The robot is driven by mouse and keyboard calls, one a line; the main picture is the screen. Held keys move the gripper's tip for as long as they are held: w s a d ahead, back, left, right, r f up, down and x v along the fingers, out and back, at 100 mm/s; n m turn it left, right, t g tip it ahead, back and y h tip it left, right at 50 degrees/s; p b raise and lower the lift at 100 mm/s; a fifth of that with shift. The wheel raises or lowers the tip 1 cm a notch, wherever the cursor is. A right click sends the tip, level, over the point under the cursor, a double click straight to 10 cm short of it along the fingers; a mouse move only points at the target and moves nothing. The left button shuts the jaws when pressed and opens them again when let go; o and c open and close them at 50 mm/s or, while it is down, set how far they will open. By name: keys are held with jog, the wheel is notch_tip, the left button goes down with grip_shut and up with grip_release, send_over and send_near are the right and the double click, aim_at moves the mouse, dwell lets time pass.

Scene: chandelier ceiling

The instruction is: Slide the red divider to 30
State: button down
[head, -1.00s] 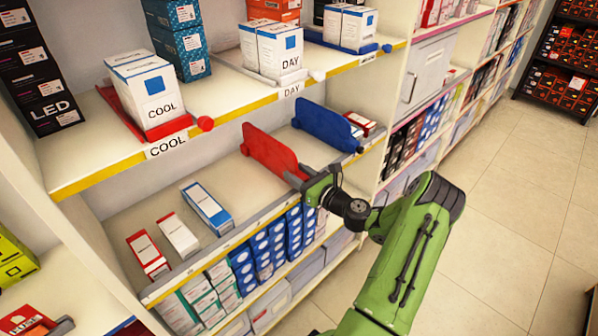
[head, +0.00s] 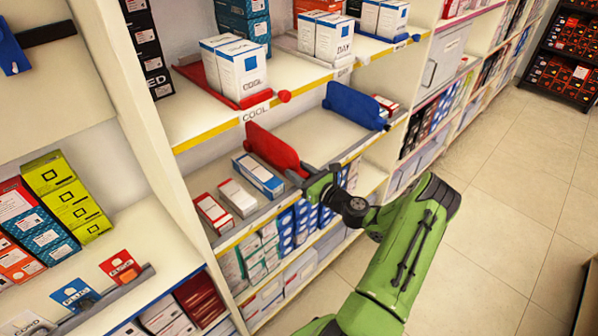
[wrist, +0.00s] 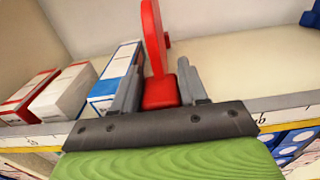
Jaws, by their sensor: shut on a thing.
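The red divider (head: 272,148) stands upright on the middle shelf, just right of the blue-and-white box (head: 258,175). My gripper (head: 303,175) reaches in over the shelf's front edge and is shut on the divider's red front tab. In the wrist view, the divider (wrist: 154,40) rises between the two grey fingers (wrist: 160,88). The left finger is close to the blue-and-white box; I cannot tell whether they touch. A grey scale strip (wrist: 290,104) runs along the shelf front. Its marks are too blurred to read surely, and my gripper covers part of it.
A blue divider (head: 355,105) stands farther right, with bare shelf (head: 320,130) between it and the red one. A white box (head: 238,197) and a red-and-white box (head: 213,213) lie at the left. The upper shelf (head: 200,125) overhangs.

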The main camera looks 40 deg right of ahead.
jog(key=c, duration=0.7)
grip_release()
jog(key=shift+s, duration=0.1)
jog(key=s, duration=0.5)
jog(key=s+p, duration=0.1)
jog(key=s, duration=0.4)
jog(key=s+p, duration=0.1)
jog(key=s, duration=0.4)
jog(key=shift+s+d, duration=0.25)
jog(key=shift+s, duration=0.05)
